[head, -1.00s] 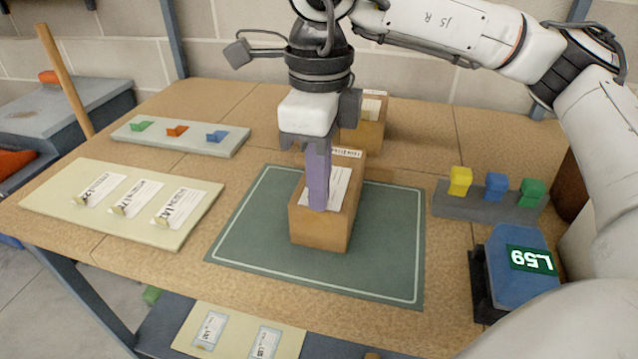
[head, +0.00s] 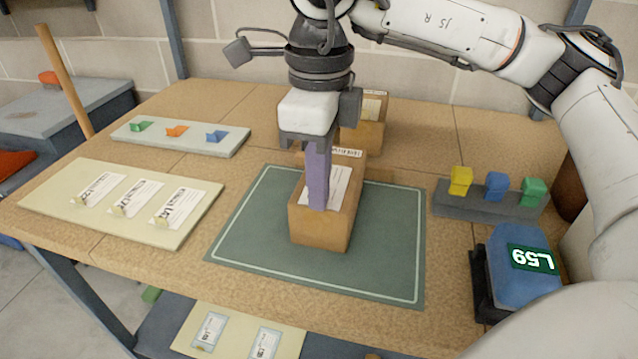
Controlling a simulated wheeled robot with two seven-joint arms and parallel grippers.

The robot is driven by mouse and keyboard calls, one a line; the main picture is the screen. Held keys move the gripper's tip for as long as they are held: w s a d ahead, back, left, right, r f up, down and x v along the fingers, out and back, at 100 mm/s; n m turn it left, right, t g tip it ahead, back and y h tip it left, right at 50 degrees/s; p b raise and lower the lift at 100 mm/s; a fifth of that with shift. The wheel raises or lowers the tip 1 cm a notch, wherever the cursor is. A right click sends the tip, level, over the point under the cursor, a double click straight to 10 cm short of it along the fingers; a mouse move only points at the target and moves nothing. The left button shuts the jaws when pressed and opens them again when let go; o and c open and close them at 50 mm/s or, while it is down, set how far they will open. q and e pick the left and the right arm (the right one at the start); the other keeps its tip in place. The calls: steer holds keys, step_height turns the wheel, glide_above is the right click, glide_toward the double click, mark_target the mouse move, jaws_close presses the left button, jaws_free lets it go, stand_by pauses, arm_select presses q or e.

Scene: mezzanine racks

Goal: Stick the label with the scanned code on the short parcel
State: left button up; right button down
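A brown cardboard parcel (head: 318,230) stands on the green mat. A white label (head: 337,188) lies on its top, partly hidden. My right gripper (head: 317,205) points straight down over this parcel. A purple bar-like part extends below its dark jaws, its lower end at the label. I cannot tell whether this is a finger or something held, or whether the gripper is open or shut. A second brown parcel (head: 365,133) stands behind, partly hidden by the gripper. A blue device (head: 520,275) shows a code that looks like L59, turned round. My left gripper is out of view.
A cream board (head: 60,200) with three printed labels lies at left. Another label sheet (head: 235,338) is on the lower shelf. A pale tray (head: 190,143) and a grey rack (head: 470,207) hold coloured pieces. The green mat (head: 390,250) is clear around the parcel.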

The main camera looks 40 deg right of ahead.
steer(key=c, duration=1.9)
jaws_free()
steer(key=shift+f, duration=0.15)
steer(key=shift+c, duration=0.2)
steer(key=shift+c, duration=0.2)
steer(key=o, duration=0.3)
step_height(320, 180, up, 7)
steer(key=p, duration=0.4)
steer(key=shift+p, duration=0.4)
